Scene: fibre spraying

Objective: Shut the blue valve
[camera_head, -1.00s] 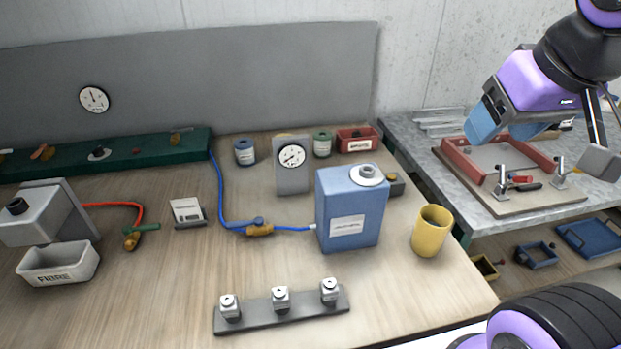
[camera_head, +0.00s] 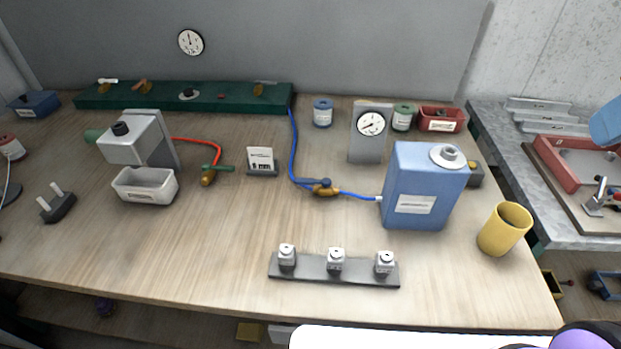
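The blue valve (camera_head: 322,187) has a brass body and a blue lever handle, and lies on the wooden table in the blue hose line. Its blue hose (camera_head: 293,145) runs back to the green manifold board, and on the right to the blue canister (camera_head: 422,185). The handle looks roughly in line with the hose, though it is small. My gripper is not clearly in view; only a blue piece shows at the right edge, and I cannot tell which part of my arm it is.
A green-handled valve (camera_head: 209,175) on a red hose lies to the left. A label stand (camera_head: 261,160), gauge block (camera_head: 366,140), yellow cup (camera_head: 504,228) and a grey strip with several knobs (camera_head: 333,270) stand around. Bare table lies in front of the blue valve.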

